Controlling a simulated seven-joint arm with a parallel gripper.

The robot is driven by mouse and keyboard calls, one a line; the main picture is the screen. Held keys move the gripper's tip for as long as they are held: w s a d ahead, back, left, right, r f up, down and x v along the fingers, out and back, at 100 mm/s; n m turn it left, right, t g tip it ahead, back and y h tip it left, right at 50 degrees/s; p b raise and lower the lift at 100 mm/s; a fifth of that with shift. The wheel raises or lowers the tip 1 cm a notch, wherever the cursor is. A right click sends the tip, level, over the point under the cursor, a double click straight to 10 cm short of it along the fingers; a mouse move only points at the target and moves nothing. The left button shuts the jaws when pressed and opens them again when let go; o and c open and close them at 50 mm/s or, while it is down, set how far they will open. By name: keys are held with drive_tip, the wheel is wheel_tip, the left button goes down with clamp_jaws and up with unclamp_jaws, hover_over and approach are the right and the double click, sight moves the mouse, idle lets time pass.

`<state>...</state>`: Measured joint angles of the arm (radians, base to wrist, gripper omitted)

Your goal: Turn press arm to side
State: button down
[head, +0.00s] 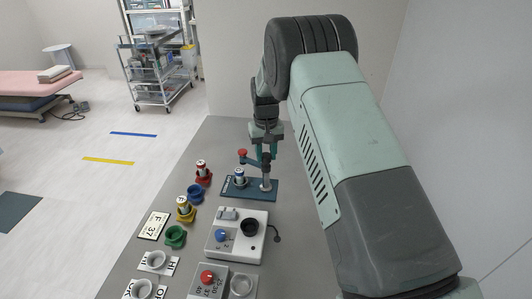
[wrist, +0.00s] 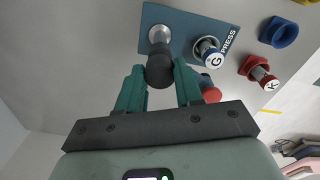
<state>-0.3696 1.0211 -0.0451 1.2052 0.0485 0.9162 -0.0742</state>
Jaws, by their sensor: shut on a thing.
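The press has a blue base plate (head: 262,194), marked PRESS in the wrist view (wrist: 228,38), with a metal post (head: 266,183) at its right end. Its press arm carries a red knob (head: 242,153), which in the head view appears above the cylinder lettered G (head: 239,177). In the wrist view the red knob (wrist: 211,92) is partly behind my right finger, and the G cylinder (wrist: 209,53) stands on the plate. My gripper (wrist: 160,72) is shut on the dark head (wrist: 159,70) atop the post. Most of the press arm is hidden by the fingers.
Left of the press stand a red holder with a K cylinder (head: 203,172), an empty blue holder (head: 195,193), a yellow holder (head: 186,212) and a green holder (head: 176,236). A white device (head: 236,247) with knobs sits in front. The table (head: 215,135) is clear behind.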

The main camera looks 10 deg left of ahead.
drive_tip(key=m, duration=0.5)
drive_tip(key=shift+m, duration=0.3)
drive_tip(key=m, duration=0.5)
drive_tip(key=shift+m, duration=0.4)
drive_tip(key=c, duration=0.7)
unclamp_jaws()
drive_tip(key=shift+c, duration=0.2)
wheel_tip(320, 180, up, 11)
